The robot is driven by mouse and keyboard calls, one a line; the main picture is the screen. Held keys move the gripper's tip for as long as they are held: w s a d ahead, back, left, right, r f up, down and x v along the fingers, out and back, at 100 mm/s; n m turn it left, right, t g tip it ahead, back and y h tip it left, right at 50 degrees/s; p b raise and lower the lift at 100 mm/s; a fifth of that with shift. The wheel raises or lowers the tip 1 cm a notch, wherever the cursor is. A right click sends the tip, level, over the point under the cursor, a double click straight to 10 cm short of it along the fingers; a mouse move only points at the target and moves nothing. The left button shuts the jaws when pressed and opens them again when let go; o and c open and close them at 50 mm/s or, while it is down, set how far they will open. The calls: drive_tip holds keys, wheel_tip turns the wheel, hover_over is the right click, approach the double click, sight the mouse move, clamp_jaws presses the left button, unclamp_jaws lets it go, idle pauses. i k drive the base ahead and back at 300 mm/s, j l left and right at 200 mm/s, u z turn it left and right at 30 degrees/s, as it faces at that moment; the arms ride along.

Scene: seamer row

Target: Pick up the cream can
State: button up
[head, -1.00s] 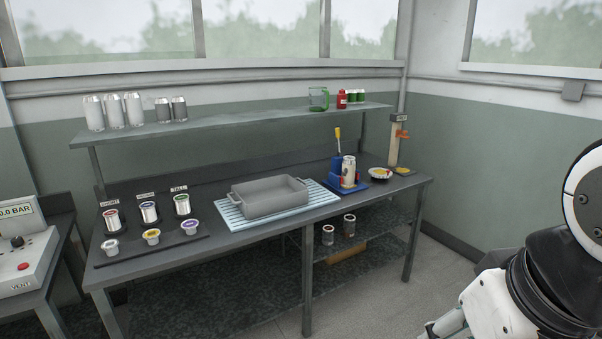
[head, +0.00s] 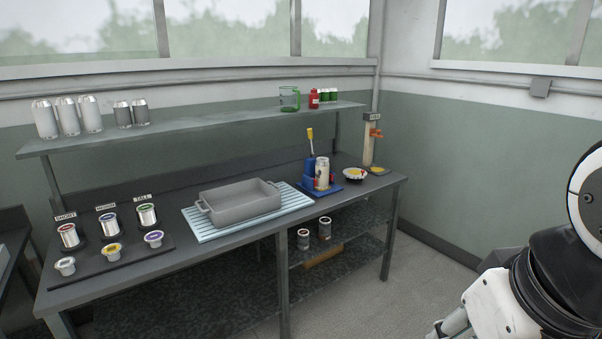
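A cream-coloured can (head: 322,173) with red marks stands upright on the blue fixture (head: 329,189) at the right part of the grey bench. A blue block with a yellow-handled tool rises just behind and left of it. Part of my arm fills the right edge of the head view, well apart from the can. My gripper's fingers are not in view.
Floor (head: 385,290) right of the bench is clear.

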sight(322, 168)
drive_tip(key=i+l, duration=0.15)
drive_tip(key=i, duration=0.85)
drive_tip(key=i+l, duration=0.2)
drive_tip(key=i, duration=0.85)
drive_tip(key=i+l, duration=0.15)
drive_tip(key=i, duration=0.85)
drive_tip(key=l+z, duration=0.05)
